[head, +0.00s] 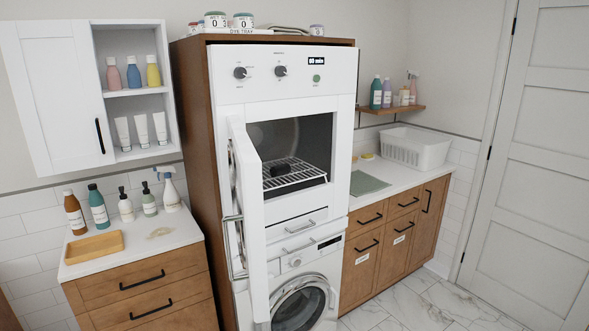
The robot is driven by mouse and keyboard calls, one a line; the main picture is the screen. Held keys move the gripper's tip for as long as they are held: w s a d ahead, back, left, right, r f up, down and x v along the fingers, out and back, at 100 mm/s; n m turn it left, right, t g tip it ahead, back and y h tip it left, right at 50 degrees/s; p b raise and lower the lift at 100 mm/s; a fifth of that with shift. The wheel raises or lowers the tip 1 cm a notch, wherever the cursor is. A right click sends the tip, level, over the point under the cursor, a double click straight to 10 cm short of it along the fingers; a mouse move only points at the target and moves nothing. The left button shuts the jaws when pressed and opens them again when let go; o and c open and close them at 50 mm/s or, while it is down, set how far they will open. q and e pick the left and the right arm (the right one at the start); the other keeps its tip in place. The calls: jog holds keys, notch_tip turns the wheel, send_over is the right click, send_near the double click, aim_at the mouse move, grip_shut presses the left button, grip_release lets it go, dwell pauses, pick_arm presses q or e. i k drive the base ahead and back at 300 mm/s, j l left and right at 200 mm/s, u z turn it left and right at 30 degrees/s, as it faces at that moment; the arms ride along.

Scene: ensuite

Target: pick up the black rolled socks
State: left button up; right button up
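A small dark rolled bundle, which looks like the black rolled socks (280,170), lies on a white wire rack (303,181) inside the open upper compartment of the tall white appliance (290,216). The bundle sits toward the left of the rack, and its details are too small to tell. The compartment door (249,240) is swung open toward me on the left side. Neither of my grippers is in view.
A left counter (185,235) holds several bottles and a wooden tray (94,248). A wall cabinet (55,95) hangs above it. The right counter (398,180) carries a white basket (415,150) and a green mat (368,185). Marble floor (425,305) is clear at right.

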aim_at(278, 171)
jog(key=i+l+u, duration=0.2)
jog(key=i+l, duration=0.2)
jog(key=l, duration=0.2)
jog(key=i+l, duration=0.2)
jog(key=l, duration=0.15)
jog(key=i+l+u, duration=0.15)
jog(key=i+l, duration=0.05)
jog(key=l, duration=0.1)
